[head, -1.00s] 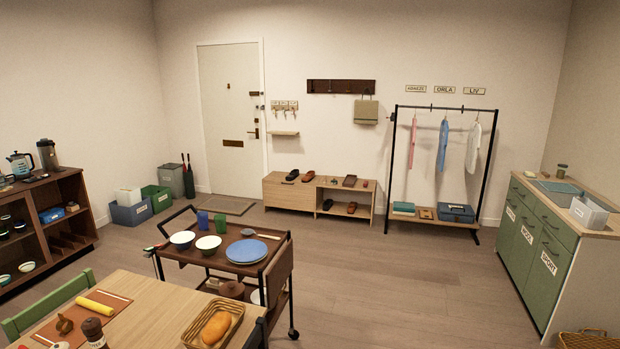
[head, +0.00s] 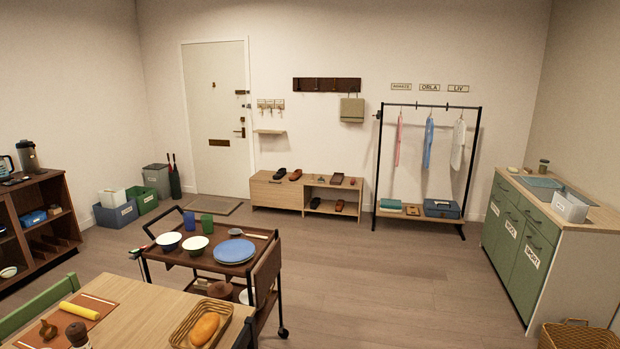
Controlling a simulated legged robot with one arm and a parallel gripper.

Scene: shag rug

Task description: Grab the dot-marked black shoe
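Two dark shoes stand on top of the low wooden bench (head: 262,192) against the back wall. One is a black shoe (head: 280,173) and the other is a brown shoe (head: 296,174). More shoes sit in the bench's open shelf: a dark one (head: 315,203) and a brown one (head: 339,205). All are too small here to show any dot mark. My gripper is not in view.
A trolley (head: 262,284) with plates, bowls and cups stands between me and the bench. A wooden table (head: 142,305) with a bread basket is at the front left. A green cabinet (head: 514,248) stands right. Open floor (head: 390,280) lies right of the trolley.

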